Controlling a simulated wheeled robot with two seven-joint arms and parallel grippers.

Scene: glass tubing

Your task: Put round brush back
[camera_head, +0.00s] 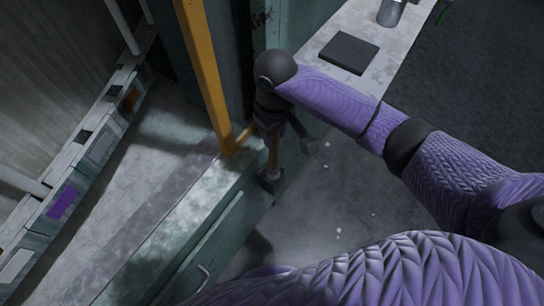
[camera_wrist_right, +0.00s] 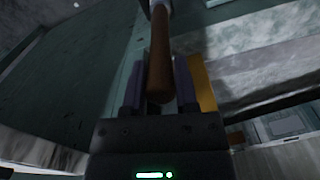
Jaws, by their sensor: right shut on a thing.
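My right gripper (camera_head: 279,140) hangs at the end of the purple arm, over the edge of the green cabinet beside the yellow post. In the right wrist view it (camera_wrist_right: 160,72) is shut on a brown wooden handle, which I take to be the round brush (camera_wrist_right: 160,48). The handle's rounded end is near the palm, and the far end runs out of the top of the picture. In the head view a short brown length of the brush (camera_head: 273,152) shows below the gripper. I cannot make out its bristles. My left gripper is not in view.
The yellow post (camera_head: 204,75) stands close left of the gripper. A dark square pad (camera_head: 348,52) and a metal cup (camera_head: 391,12) are on the pale worktop at the upper right. A row of labelled bins (camera_head: 65,203) runs along the left. Small white specks lie below the gripper.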

